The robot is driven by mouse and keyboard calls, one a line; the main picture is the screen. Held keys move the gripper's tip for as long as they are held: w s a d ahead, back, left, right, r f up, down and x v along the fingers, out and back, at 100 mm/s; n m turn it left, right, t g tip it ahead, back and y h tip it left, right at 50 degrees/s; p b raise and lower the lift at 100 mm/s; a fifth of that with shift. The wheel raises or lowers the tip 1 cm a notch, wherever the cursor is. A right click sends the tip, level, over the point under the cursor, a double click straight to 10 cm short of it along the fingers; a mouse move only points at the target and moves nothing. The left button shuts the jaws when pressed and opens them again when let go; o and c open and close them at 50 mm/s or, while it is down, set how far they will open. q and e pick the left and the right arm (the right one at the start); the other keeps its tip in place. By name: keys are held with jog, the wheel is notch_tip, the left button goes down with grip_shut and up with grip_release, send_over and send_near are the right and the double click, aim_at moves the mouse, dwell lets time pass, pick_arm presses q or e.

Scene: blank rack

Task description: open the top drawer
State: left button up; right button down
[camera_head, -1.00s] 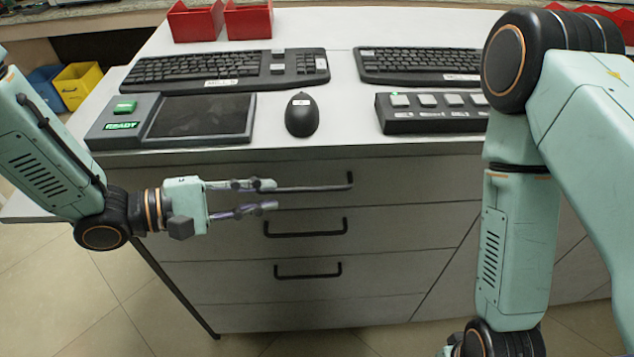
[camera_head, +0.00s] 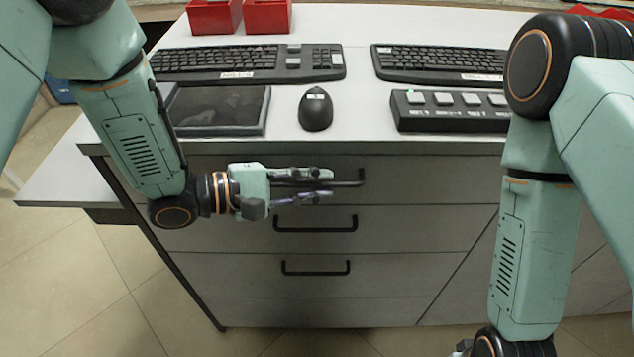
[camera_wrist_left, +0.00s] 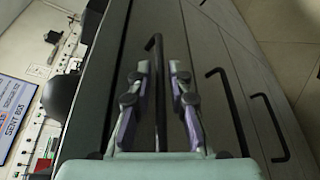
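The top drawer (camera_head: 430,180) is the uppermost grey front under the white worktop and looks shut. Its black bar handle (camera_head: 350,183) is partly hidden by my left gripper (camera_head: 330,184). My left gripper is level with the handle, fingers pointing right in the head view. In the left wrist view, the handle (camera_wrist_left: 157,85) runs between the two parted fingertips of the left gripper (camera_wrist_left: 160,72), with gaps visible on both sides. Whether the fingers reach fully around the bar in depth I cannot tell. My right gripper is out of view; only its arm shows.
Two lower drawers have similar handles, the middle one (camera_head: 316,229) close below my gripper. On the worktop stand keyboards (camera_head: 240,63), a mouse (camera_head: 316,110), a dark-screened tablet (camera_head: 218,108), a button box (camera_head: 450,111) and red bins (camera_head: 267,15). Tiled floor (camera_head: 70,270) is free at left.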

pick_arm(q)
jog(key=shift+w+f, duration=0.1)
jog(key=shift+w, duration=0.05)
jog(key=shift+d, duration=0.1)
jog(key=shift+c, duration=0.5)
grip_shut()
